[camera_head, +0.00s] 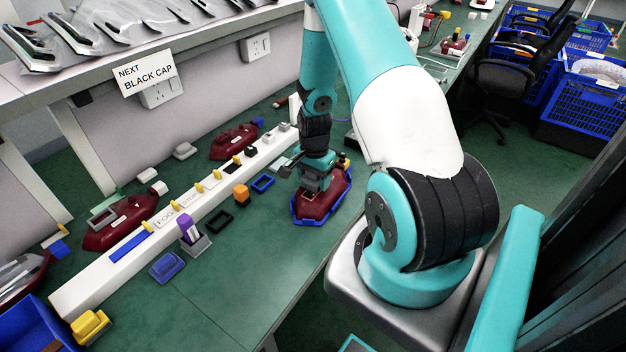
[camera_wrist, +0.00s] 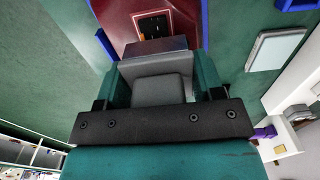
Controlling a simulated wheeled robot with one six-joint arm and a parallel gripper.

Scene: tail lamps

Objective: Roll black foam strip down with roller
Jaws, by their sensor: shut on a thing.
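A dark red tail lamp (camera_head: 322,203) lies in a blue holder (camera_head: 312,222) near the bench's front edge. My gripper (camera_head: 316,180) is over the lamp, pointing down. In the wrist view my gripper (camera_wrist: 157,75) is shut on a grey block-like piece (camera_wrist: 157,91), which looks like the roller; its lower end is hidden. The red lamp (camera_wrist: 190,22) lies just beyond it. A small black rectangle with a light outline, possibly the black foam strip (camera_wrist: 152,26), shows on the lamp. I cannot tell whether the held piece touches it.
A long white rail (camera_head: 165,231) with yellow clips runs along the bench left of my gripper. Other red lamps (camera_head: 118,224) (camera_head: 234,141) lie behind it. A purple-topped item (camera_head: 187,228), an orange block (camera_head: 241,194) and a blue tray (camera_head: 167,266) stand in front. The green bench at the front is clear.

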